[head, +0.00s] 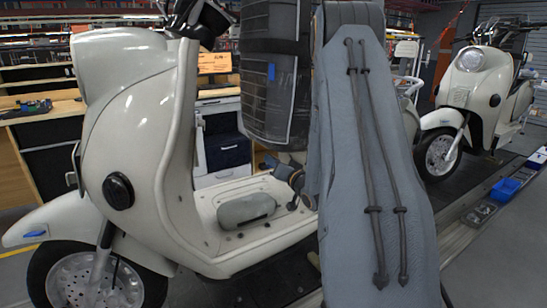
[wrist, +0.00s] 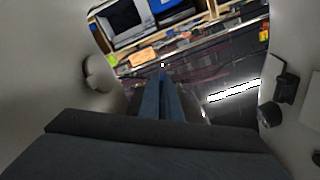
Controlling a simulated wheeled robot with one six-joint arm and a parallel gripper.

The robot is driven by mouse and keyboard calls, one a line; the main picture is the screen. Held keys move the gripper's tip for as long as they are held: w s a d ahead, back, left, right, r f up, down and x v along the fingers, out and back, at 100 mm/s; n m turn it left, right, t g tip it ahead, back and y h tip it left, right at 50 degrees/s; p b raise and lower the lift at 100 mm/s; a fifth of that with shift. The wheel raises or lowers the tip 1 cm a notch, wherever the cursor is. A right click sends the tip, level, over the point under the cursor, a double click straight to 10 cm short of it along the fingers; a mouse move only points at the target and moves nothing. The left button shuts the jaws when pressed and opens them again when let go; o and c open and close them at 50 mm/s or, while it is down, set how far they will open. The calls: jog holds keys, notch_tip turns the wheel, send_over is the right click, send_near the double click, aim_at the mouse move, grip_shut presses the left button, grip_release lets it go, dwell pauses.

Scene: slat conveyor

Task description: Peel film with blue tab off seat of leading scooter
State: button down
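A cream scooter (head: 130,110) fills the left of the head view. A small blue tab (head: 271,72) is on the film's front face. My gripper (wrist: 163,75) shows in the wrist view with its two blue fingers side by side, shut, with nothing visible between them. In the head view dark parts of my gripper end show below the seat, above the footboard, partly hidden by my arm. The fingers look apart from the tab. A second cream scooter (head: 475,85) stands at the back right.
The scooter's pale footboard (head: 215,205) carries a grey-green lump (head: 246,208). Pale body walls flank my gripper in the wrist view. A blue bin (head: 505,190) lies by the conveyor rail at right. Workbenches stand behind.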

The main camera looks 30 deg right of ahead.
jog(key=shift+s+a+f, duration=0.4)
jog(key=shift+s+a, duration=0.05)
jog(key=shift+a, duration=0.15)
jog(key=shift+s+a+f, duration=0.35)
jog(key=shift+s+a, duration=0.05)
jog(key=shift+a, duration=0.15)
jog(key=shift+s+a+f+b, duration=0.2)
jog(key=shift+s+a+f, duration=0.35)
jog(key=shift+s+a, duration=0.3)
jog(key=shift+s+a+f+b, duration=0.2)
jog(key=shift+s+a+f, duration=0.4)
jog(key=shift+a, duration=0.5)
jog(key=shift+s+a+f+b, duration=0.2)
jog(key=shift+s+a+f, duration=0.35)
jog(key=shift+s+a, duration=0.3)
jog(key=shift+w+a, duration=0.1)
jog(key=s+a+f+b, duration=0.1)
jog(key=s+a+f, duration=0.1)
jog(key=s+a, duration=0.1)
jog(key=shift+a+f+b, duration=0.3)
jog(key=shift+a+f, duration=0.05)
jog(key=shift+a, duration=0.3)
jog(key=shift+s, duration=0.1)
